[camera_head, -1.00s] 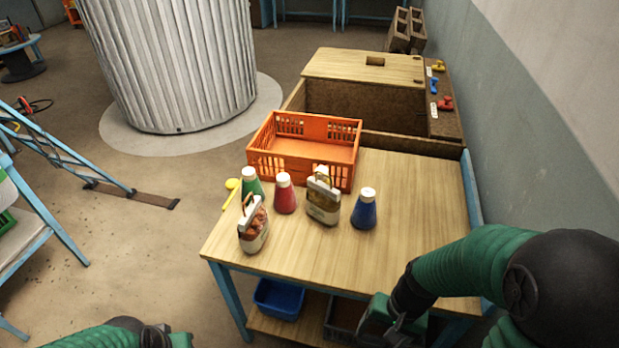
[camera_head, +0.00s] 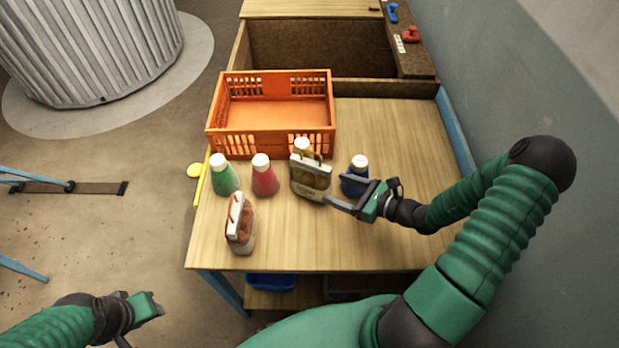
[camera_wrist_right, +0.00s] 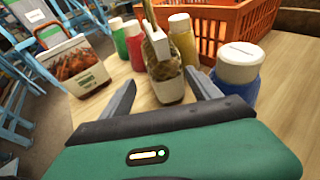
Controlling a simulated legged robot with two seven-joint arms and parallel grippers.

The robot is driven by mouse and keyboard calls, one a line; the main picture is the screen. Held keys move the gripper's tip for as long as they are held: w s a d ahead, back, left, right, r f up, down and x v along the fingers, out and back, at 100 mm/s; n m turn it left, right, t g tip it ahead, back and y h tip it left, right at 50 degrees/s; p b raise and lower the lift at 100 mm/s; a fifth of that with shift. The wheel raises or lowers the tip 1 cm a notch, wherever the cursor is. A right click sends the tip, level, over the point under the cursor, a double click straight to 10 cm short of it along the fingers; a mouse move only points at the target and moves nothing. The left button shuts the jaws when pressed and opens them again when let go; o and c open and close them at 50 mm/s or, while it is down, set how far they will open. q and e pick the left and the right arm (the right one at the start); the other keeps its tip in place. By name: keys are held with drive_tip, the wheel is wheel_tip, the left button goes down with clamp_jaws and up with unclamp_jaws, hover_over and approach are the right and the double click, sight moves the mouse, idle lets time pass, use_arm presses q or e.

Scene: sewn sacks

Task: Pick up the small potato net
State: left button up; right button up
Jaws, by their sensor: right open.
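A small net bag with yellowish-brown contents (camera_head: 309,180), which looks like the potato net, stands upright on the wooden table, with a pale band along its top. My right gripper (camera_head: 338,191) is open just to its right, fingers pointing at it. In the right wrist view the net (camera_wrist_right: 160,58) stands ahead, between the lines of the two open fingers (camera_wrist_right: 162,82); its netted side shows. I cannot tell whether a finger touches it. A second bag with a reddish-brown picture (camera_head: 240,228) stands nearer the front edge. My left gripper (camera_head: 145,308) is low at the left, away from the table.
A blue bottle (camera_head: 355,178) stands close beside my right gripper. Red (camera_head: 264,180) and green (camera_head: 224,178) bottles stand left of the net, and a yellow bottle (camera_wrist_right: 182,42) behind it. An orange crate (camera_head: 270,141) is farther back. The table's right front is clear.

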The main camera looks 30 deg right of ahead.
sight(318, 180)
drive_tip(key=x, duration=0.8)
drive_tip(key=shift+w+d, duration=0.25)
drive_tip(key=shift+w, duration=0.05)
drive_tip(key=shift+s, duration=0.1)
drive_tip(key=c, duration=0.5)
clamp_jaws()
